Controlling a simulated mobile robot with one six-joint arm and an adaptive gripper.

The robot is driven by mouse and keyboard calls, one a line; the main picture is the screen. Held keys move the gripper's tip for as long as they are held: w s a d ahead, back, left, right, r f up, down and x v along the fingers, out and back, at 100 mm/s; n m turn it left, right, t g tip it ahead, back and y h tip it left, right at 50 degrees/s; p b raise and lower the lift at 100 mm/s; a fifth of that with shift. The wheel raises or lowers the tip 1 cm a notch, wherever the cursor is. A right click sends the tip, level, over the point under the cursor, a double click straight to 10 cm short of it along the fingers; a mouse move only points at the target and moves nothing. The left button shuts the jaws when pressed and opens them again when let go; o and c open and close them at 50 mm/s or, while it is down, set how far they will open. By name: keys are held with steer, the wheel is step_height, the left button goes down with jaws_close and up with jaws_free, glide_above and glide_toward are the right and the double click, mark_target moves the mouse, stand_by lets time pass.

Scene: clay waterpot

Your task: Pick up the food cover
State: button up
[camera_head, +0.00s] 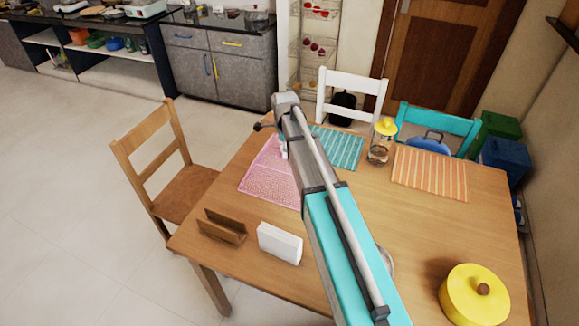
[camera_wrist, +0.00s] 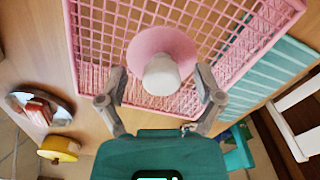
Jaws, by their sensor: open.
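The food cover (camera_head: 268,178) is a pink mesh piece on the left back part of the wooden table in the head view, partly hidden by my arm. In the wrist view its pink mesh (camera_wrist: 105,35) fills the upper middle. A pink flared piece with a white knob (camera_wrist: 160,76) stands in front of the mesh. My gripper (camera_wrist: 160,97) is open, with one finger on each side below the white knob. The wrist view does not show clearly whether the fingers touch it. In the head view the fingers are mostly hidden.
On the table (camera_head: 420,225) are a yellow lidded pot (camera_head: 474,296), a yellow-topped jar (camera_head: 381,143), a teal mat (camera_head: 338,147), an orange striped mat (camera_head: 430,173), a brown holder (camera_head: 222,227) and a white block (camera_head: 279,243). Chairs surround it, including a wooden chair (camera_head: 165,165) at left.

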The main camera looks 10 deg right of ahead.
steer(key=shift+f, duration=0.15)
stand_by(0.5)
jaws_close()
